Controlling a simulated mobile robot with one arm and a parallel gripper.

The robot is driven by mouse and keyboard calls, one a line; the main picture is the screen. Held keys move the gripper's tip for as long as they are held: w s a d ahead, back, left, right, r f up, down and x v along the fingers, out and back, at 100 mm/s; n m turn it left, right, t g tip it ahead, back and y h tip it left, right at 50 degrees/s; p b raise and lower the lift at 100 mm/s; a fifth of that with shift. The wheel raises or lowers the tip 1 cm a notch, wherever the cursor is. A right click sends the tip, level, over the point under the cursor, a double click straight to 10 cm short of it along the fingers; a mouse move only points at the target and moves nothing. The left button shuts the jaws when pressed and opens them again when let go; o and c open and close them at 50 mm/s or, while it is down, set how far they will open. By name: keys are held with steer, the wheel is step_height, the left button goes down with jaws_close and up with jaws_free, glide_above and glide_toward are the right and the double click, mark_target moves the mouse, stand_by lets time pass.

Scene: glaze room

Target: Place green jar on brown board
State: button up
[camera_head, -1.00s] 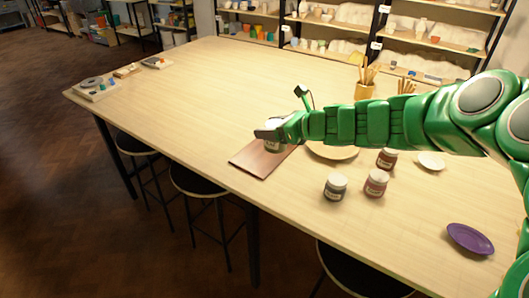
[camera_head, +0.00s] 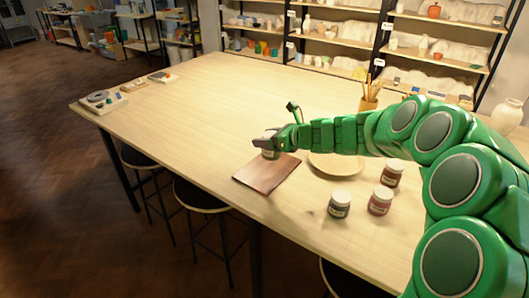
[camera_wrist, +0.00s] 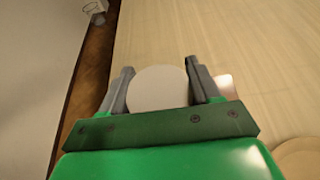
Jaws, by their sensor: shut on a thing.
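My gripper (camera_head: 267,144) is shut on a jar (camera_head: 270,154), mostly hidden by the fingers in the head view. In the wrist view the jar's pale round lid (camera_wrist: 158,88) sits between the two grey fingers. The brown board (camera_head: 264,177) lies flat on the table near its front edge. The jar shows at the board's back edge in the head view; I cannot tell whether it touches the board or hangs above it. The visible part of the board is bare.
A dark jar (camera_head: 339,205) and two red jars, one in front (camera_head: 380,201) and one behind (camera_head: 391,173), stand right of the board. A round tan plate (camera_head: 335,168) lies beside it, under my arm. A brush pot (camera_head: 367,104) stands behind.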

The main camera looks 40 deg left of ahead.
steer(key=shift+w+a+f, duration=0.5)
steer(key=shift+a+f, duration=0.05)
steer(key=shift+f, duration=0.35)
steer(key=shift+w+a+f, duration=0.5)
steer(key=shift+f, duration=0.45)
steer(key=shift+w+a+f, duration=0.5)
steer(key=shift+a+f, duration=0.05)
steer(key=shift+f, duration=1.85)
steer(key=o, duration=1.4)
steer(key=shift+c, duration=0.2)
steer(key=shift+w+d+r, duration=0.1)
steer(key=shift+d+r, duration=0.15)
steer(key=shift+d, duration=0.25)
steer(key=v, duration=1.1)
